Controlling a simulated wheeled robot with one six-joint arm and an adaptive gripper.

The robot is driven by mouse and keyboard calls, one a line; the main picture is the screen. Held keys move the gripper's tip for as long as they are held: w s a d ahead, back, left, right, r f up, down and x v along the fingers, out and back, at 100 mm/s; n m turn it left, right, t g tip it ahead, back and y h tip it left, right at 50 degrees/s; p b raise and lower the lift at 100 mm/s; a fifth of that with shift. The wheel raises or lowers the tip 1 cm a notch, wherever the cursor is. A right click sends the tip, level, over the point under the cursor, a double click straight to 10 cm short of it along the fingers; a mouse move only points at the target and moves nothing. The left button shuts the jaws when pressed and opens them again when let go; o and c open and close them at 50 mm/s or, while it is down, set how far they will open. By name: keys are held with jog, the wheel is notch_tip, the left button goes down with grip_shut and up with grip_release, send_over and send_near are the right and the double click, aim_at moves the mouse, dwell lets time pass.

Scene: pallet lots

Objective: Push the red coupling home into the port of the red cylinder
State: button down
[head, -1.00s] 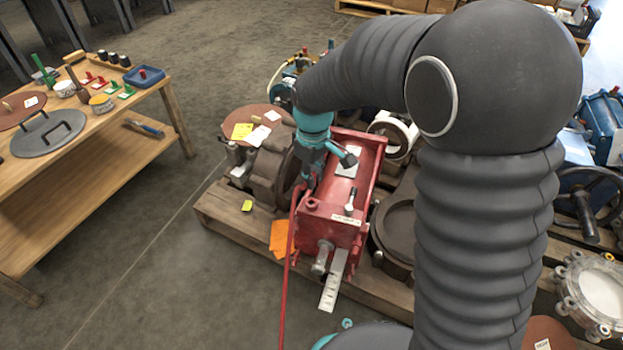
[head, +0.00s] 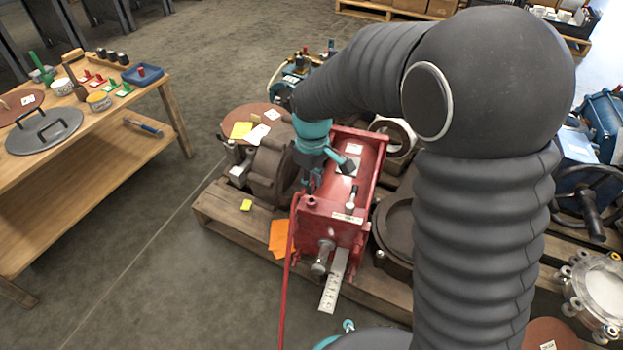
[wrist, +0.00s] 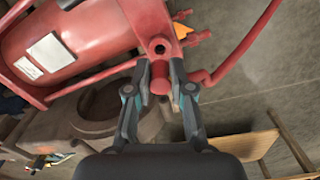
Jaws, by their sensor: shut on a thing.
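The red cylinder (head: 352,170) lies on a pallet, its near end facing me in the head view. It also fills the upper left of the wrist view (wrist: 85,35). Its port (wrist: 160,47) shows as a dark round hole. The red coupling (wrist: 160,76) is between my fingers, just below the port in the wrist picture; I cannot tell whether they touch. My gripper (wrist: 159,68) is shut on it. In the head view my gripper (head: 309,183) is at the cylinder's left side, where the coupling cannot be made out.
A red hose (head: 287,270) hangs at the cylinder's near left and curves close beside my right finger in the wrist view. A dark flanged part (head: 270,172) stands close left of the cylinder, a round dark part (head: 398,228) right. A wooden bench (head: 90,190) stands far left.

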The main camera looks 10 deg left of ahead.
jog(key=shift+f+b, duration=0.8)
jog(key=shift+f, duration=0.55)
jog(key=shift+d+p, duration=0.1)
jog(key=shift+p, duration=0.3)
dwell(1.0)
jog(key=shift+f+b, duration=0.35)
jog(key=shift+f, duration=0.15)
dwell(0.5)
jog(key=c, duration=0.9)
grip_release()
jog(key=shift+c, duration=0.2)
notch_tip(320, 180, up, 12)
jog(key=shift+f, duration=0.1)
